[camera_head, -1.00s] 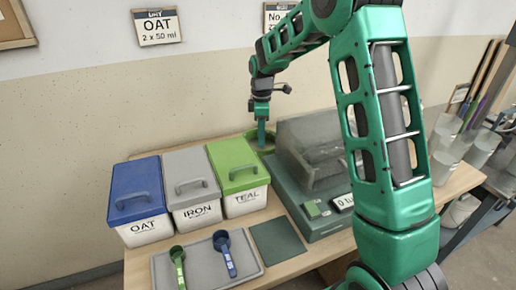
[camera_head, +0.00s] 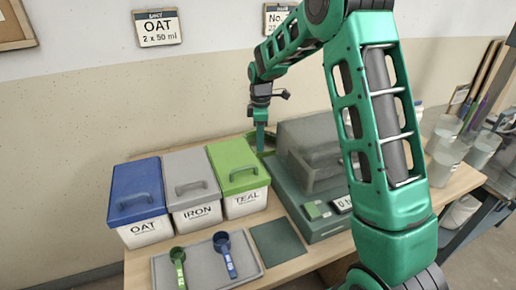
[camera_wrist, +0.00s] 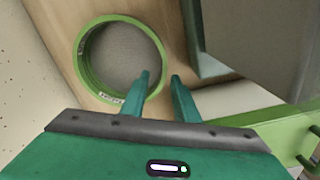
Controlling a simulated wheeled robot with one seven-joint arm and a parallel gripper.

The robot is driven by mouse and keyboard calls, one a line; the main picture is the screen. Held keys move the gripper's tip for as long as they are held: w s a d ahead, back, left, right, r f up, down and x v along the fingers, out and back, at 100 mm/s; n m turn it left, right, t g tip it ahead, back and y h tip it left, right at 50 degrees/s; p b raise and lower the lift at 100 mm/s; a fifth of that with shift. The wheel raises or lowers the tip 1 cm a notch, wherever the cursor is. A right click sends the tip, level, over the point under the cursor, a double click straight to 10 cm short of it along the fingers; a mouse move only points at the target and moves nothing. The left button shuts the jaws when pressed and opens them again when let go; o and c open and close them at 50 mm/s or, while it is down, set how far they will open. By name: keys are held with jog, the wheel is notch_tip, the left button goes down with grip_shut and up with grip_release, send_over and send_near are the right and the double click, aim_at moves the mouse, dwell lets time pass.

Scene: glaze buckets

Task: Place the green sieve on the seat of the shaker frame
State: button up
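The green sieve, a green ring with grey mesh, lies on the wooden bench in the wrist view (camera_wrist: 84,72). In the head view only a bit of green shows behind my gripper (camera_head: 260,150), at the back of the bench. In the wrist view my gripper (camera_wrist: 160,76) has its two fingers apart, and the sieve's right rim appears between their tips. I cannot tell whether they touch it. No shaker frame can be made out for certain; my arm hides part of the bench's right side.
Blue, grey and green lidded buckets (camera_head: 240,203) stand left of my gripper. A teal machine (camera_head: 325,229) with a grey hood (camera_head: 305,135) is close on its right. A grey tray (camera_head: 205,262) holds green and blue scoops in front. Pale containers (camera_head: 482,150) stand at the right.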

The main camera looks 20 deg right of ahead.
jog(key=shift+s+d+f, duration=0.1)
jog(key=shift+f, duration=2.7)
grip_shut()
